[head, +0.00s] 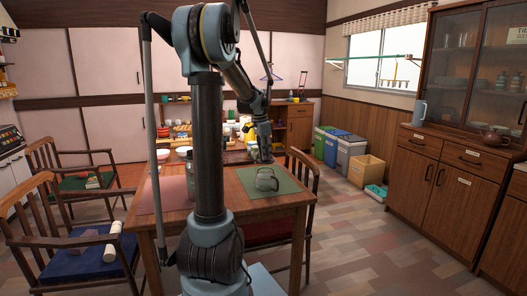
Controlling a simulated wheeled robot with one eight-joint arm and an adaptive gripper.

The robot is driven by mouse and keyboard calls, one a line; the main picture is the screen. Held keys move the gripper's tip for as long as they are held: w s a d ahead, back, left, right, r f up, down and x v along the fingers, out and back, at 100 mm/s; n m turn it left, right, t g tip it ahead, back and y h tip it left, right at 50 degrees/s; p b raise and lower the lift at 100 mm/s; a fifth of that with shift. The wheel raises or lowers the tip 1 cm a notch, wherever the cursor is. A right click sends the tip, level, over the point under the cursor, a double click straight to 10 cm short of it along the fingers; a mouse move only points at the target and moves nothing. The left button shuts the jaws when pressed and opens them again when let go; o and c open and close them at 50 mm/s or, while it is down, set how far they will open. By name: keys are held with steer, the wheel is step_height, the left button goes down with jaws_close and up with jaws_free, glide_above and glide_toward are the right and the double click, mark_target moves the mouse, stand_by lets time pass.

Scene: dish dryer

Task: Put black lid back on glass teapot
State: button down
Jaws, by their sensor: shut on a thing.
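The glass teapot (267,182) stands upright on the green mat (288,184) on the wooden table. It looks clear and greenish with a pale rim and handle. My gripper (264,158) points down just above and slightly left of the teapot. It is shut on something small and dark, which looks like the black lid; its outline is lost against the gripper. I cannot tell how far the lid is from the teapot's rim, but a gap shows between gripper and teapot.
A reddish mat (165,194) lies on the table's left side, partly behind my arm. Bowls and dishes crowd the table's far end (185,150). Wooden chairs (303,172) stand around the table. Bins (350,150) and a cabinet (440,180) are to the right. Floor between is clear.

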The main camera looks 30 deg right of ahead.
steer(key=shift+f, duration=1.95)
steer(key=shift+a+f, duration=0.1)
steer(key=shift+f, duration=0.05)
stand_by(0.9)
steer(key=c, duration=1.4)
jaws_free()
steer(key=shift+c, duration=0.2)
steer(key=o, duration=0.5)
steer(key=shift+r, duration=3.55)
steer(key=shift+c, duration=0.3)
